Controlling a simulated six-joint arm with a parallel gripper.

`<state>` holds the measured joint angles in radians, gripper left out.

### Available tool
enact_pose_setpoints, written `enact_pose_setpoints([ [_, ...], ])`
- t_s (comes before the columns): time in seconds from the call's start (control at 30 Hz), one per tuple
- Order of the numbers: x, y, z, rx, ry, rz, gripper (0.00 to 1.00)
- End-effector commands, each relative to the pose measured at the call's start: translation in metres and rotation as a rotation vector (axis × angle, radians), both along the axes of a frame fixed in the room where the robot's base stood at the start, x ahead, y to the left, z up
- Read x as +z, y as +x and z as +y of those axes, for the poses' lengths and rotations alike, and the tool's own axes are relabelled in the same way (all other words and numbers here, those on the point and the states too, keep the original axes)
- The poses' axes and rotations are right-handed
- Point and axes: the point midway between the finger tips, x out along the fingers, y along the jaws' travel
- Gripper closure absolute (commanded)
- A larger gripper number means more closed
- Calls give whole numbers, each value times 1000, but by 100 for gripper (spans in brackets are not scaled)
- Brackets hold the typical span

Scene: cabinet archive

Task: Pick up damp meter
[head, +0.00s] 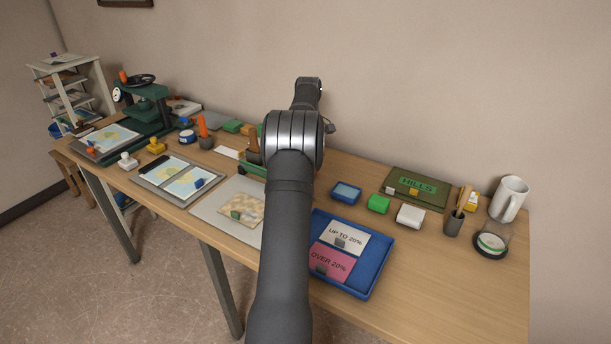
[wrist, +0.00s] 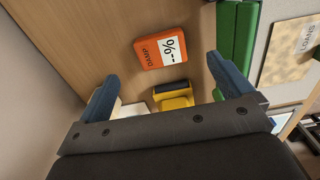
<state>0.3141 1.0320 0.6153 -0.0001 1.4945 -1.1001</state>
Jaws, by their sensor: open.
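The damp meter (wrist: 161,49) is an orange block with a white face marked "%--" and the word DAMP. In the wrist view it lies on the wooden table top, a little tilted in the picture, ahead of my gripper (wrist: 160,68). My gripper's two blue fingers are spread apart, one to each side of the meter in the picture, with nothing held between them. No contact with the meter shows. In the head view my arm hides the meter and the gripper's fingers.
A yellow block with a black top (wrist: 173,95) and a white item lie close to the gripper. A green object (wrist: 238,40) runs beside the right finger.

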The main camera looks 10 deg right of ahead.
Motion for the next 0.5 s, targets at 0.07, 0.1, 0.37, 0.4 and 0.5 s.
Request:
enact_pose_setpoints([
  [0.07,-15,0,0,0,1,2,4],
  [0.1,-19,0,0,0,1,2,4],
  [0.37,-34,1,1,0,1,1,4],
  [0.4,-38,1,2,0,0,1,4],
  [0.5,-51,4,5,0,1,2,4],
])
